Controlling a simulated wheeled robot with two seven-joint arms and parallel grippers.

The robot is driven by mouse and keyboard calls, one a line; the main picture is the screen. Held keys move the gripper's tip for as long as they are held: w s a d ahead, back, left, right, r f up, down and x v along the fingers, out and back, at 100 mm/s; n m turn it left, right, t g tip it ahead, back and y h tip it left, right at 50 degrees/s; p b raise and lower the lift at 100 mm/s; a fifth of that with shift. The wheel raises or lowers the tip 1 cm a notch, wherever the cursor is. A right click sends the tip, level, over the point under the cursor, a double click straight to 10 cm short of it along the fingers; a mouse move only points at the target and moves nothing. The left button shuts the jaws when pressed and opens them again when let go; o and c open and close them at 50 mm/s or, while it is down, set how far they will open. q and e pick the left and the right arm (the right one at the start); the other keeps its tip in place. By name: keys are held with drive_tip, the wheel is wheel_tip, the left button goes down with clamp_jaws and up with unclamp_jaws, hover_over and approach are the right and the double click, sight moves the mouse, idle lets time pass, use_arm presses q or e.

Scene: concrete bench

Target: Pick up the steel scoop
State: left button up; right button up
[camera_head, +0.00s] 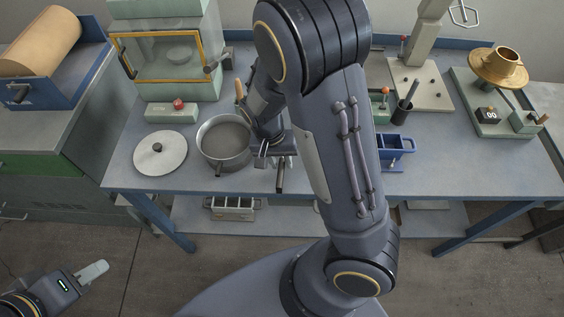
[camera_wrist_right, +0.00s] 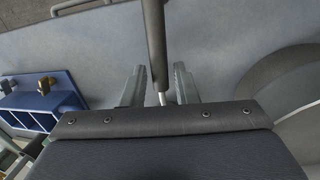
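The steel scoop shows its dark handle (camera_head: 281,177) pointing toward the bench's front edge in the head view. Its bowl is hidden by my right arm and gripper. In the right wrist view the handle (camera_wrist_right: 154,40) narrows to a thin steel neck between my fingers. My right gripper (camera_wrist_right: 159,85) is low over the bench with a finger on each side of the scoop. A gap shows on the handle's right side, so the fingers look open. My left gripper (camera_head: 94,271) is off the bench at lower left, seen side-on; its opening cannot be judged.
A grey pot (camera_head: 224,143) stands just left of my right gripper, with a round lid (camera_head: 160,153) further left. A blue compartment bin (camera_head: 397,147) lies to the right. A balance case (camera_head: 170,60) stands behind. The front right bench is clear.

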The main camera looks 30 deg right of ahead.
clamp_jaws()
drive_tip(key=shift+r, duration=0.6)
drive_tip(key=s+a+r+p, duration=0.2)
drive_tip(key=s+r+p, duration=0.2)
drive_tip(key=s+r, duration=0.7)
drive_tip(key=s, duration=0.3)
drive_tip(key=shift+a+r, duration=0.15)
drive_tip(key=shift+r, duration=0.25)
